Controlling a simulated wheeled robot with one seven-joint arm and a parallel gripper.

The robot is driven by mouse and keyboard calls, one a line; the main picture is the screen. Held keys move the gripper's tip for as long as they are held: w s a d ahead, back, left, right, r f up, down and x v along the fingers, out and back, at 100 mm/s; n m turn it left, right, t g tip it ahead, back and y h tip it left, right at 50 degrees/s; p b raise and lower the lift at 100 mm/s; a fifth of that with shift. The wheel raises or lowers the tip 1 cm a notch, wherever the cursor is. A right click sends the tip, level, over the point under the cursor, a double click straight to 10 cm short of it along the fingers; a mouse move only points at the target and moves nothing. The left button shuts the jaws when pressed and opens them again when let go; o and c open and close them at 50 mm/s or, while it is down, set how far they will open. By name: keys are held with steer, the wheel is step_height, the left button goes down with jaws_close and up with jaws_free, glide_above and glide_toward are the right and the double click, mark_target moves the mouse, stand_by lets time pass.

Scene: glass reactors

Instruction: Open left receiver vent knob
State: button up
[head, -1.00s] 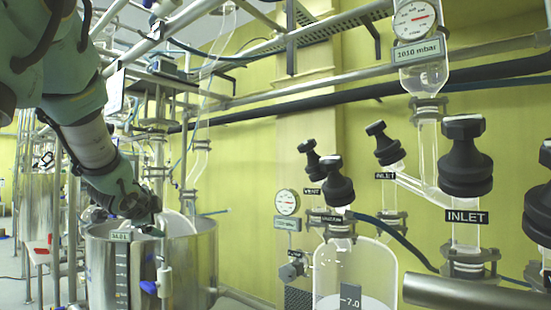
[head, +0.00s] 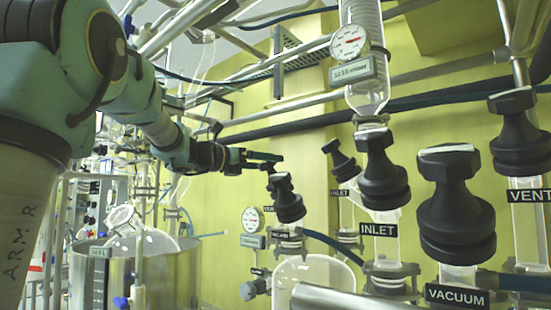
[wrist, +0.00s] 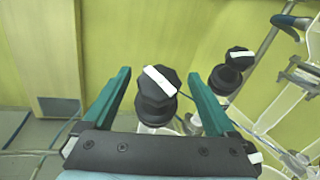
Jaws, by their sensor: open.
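The left receiver's vent knob (head: 269,168) is a small black knob, mostly hidden behind the black vacuum knob (head: 286,198) in the head view. My gripper (head: 272,160) is open and level, with its fingers close to the vent knob. In the wrist view, a black knob with a white stripe (wrist: 158,86), apparently the vent knob, lies between the green fingers of my gripper (wrist: 157,74). I cannot tell whether they touch it. A second striped black knob (wrist: 238,58) is to the right, outside the fingers.
Two inlet knobs, the nearer (head: 382,178) and the farther (head: 341,160), stand to the right. A large vacuum knob (head: 456,205) and another vent knob (head: 520,135) are nearer. A steel vessel (head: 170,280) stands below my arm. The yellow wall is behind.

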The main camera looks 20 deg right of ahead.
mark_target(272, 163)
steer(key=shift+p+x, duration=0.5)
steer(key=shift+x, duration=1.35)
steer(key=shift+c, duration=0.4)
steer(key=c, duration=1.3)
steer(key=shift+n+t, duration=0.4)
steer(key=shift+n, duration=0.1)
steer(key=n+t, duration=0.1)
steer(key=n+t+y+b, duration=0.1)
steer(key=shift+w+n, duration=0.2)
steer(key=shift+n, duration=0.1)
steer(key=n+t+y, duration=0.1)
steer(key=n+t+y+p, duration=0.1)
steer(key=n, duration=0.1)
steer(key=n+t+y, duration=0.1)
steer(key=shift+w+a+y, duration=0.25)
steer(key=shift+w+y, duration=0.1)
steer(key=shift+y, duration=0.05)
steer(key=shift+w+a+f+n+t+y+p, duration=0.1)
steer(key=shift+n+t+y+p, duration=0.3)
steer(key=shift+n+y+p, duration=0.3)
steer(key=shift+w+a+f+n+t+y+p, duration=0.15)
steer(key=shift+n+t+y+p, duration=0.3)
steer(key=shift+n, duration=0.35)
steer(key=shift+y, duration=0.35)
